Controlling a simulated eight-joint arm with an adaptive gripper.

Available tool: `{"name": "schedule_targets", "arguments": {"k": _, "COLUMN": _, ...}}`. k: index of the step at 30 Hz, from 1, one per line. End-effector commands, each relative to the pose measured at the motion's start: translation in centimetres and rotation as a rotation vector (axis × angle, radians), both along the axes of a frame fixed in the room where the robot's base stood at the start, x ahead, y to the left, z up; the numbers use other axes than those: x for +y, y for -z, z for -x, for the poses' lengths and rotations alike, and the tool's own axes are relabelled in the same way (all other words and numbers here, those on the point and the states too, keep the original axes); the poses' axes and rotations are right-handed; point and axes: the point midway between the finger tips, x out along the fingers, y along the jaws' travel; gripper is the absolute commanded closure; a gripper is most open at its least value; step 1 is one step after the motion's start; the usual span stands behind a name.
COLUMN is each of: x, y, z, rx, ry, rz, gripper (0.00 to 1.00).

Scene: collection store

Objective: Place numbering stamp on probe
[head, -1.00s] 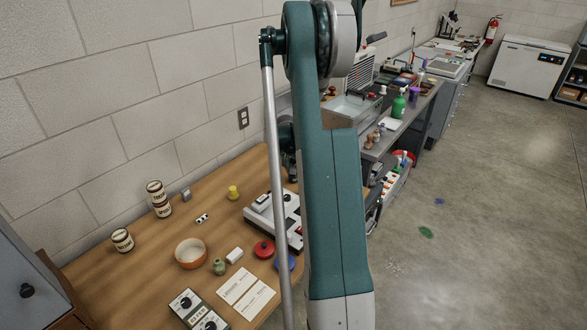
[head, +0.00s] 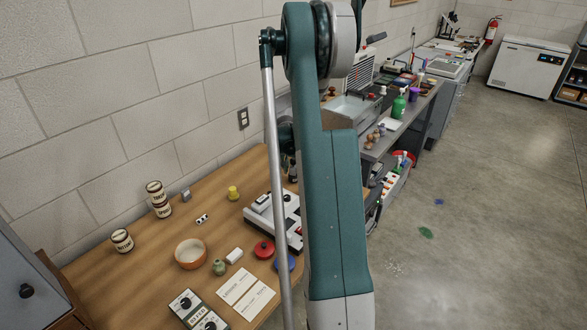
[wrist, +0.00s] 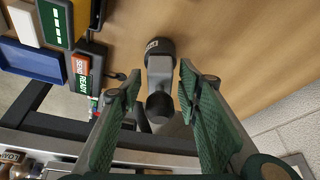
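In the wrist view, a dark grey upright tool (wrist: 161,74) with a round black knob and a small label at its far end appears to be the numbering stamp. My gripper (wrist: 160,112) is open, with its green-padded fingers on either side of the tool's knob. Gaps show between the knob and both fingers. In the head view, my arm hides the gripper and this tool. I cannot tell which thing is the probe.
In the wrist view, a red-and-green SEND/READY block (wrist: 83,72) and a blue tray (wrist: 30,60) lie at left, near the table edge. In the head view, the wooden table (head: 130,270) holds an orange-rimmed bowl (head: 191,254), striped jars (head: 158,199) and a white device (head: 262,215).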

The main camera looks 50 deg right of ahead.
Motion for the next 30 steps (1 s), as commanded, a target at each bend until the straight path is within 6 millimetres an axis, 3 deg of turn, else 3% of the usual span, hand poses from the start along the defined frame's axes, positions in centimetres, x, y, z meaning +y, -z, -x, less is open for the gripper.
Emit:
{"name": "schedule_targets", "arguments": {"k": 8, "x": 0.5, "y": -1.6, "z": 0.2, "rx": 0.000, "ry": 0.000, "rz": 0.000, "gripper": 0.66}}
{"name": "schedule_targets", "arguments": {"k": 30, "x": 3.8, "y": -10.1, "z": 1.6, "rx": 0.000, "ry": 0.000, "rz": 0.000, "gripper": 0.66}}
